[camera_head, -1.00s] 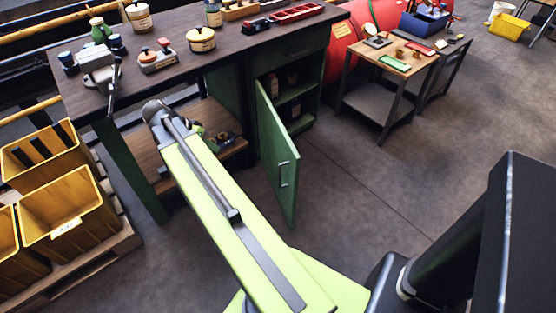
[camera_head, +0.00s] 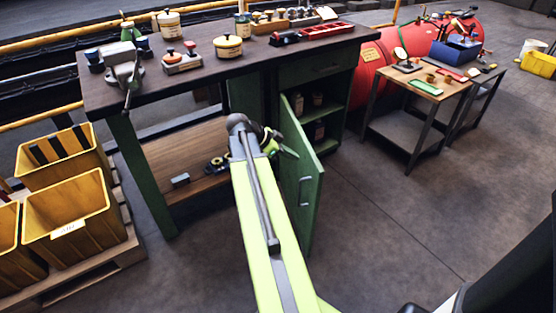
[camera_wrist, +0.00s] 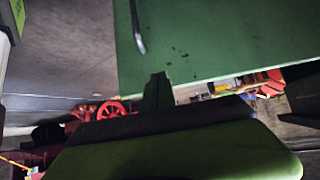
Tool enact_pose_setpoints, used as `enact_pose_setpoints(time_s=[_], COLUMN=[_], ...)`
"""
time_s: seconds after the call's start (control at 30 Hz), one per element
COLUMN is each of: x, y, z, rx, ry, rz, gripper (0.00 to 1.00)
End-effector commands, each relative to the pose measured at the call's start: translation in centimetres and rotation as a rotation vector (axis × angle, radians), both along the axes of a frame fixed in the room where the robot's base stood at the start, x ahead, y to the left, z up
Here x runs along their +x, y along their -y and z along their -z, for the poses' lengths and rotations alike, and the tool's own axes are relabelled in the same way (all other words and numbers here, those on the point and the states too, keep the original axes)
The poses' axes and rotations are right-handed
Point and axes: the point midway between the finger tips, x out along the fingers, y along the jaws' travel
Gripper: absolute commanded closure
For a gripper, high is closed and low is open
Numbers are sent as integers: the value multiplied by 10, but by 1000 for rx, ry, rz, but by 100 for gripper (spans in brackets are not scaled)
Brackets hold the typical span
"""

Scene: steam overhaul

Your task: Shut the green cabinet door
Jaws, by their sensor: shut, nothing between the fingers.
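The green cabinet door (camera_head: 302,205) stands open, swung out from the left side of the cabinet opening, with a metal handle (camera_head: 304,190) on its visible face. In the wrist view the green door (camera_wrist: 220,40) fills the upper right, and its handle (camera_wrist: 138,28) shows at the top. My gripper (camera_head: 288,152) is shut and empty on the handle side of the door, overlapping its upper part in the head view.
The cabinet's open shelves (camera_head: 318,125) hold small bottles. The dark workbench top (camera_head: 200,80) carries jars, a vise and a red tray. A small table (camera_head: 450,90) stands to the right, and yellow bins (camera_head: 70,215) stand at the left. The floor right of the door is clear.

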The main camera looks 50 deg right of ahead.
Motion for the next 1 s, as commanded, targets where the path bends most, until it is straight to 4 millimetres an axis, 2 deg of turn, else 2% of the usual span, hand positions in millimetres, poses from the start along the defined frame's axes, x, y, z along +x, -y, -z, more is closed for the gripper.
enact_pose_setpoints(time_s=[0.13,0.33,0.6,0.63,0.77,1.0], x=[-16,-24,-24,-27,-28,-48], y=[19,30,31,9,29,57], z=[-2,-2,-2,-2,-2,-2], rx=[0,0,0,1,0,-1], ry=[0,-1,-1,-1,0,1], rz=[2,1,1,-1,-6,-94], gripper=[100,100,100,100,100,100])
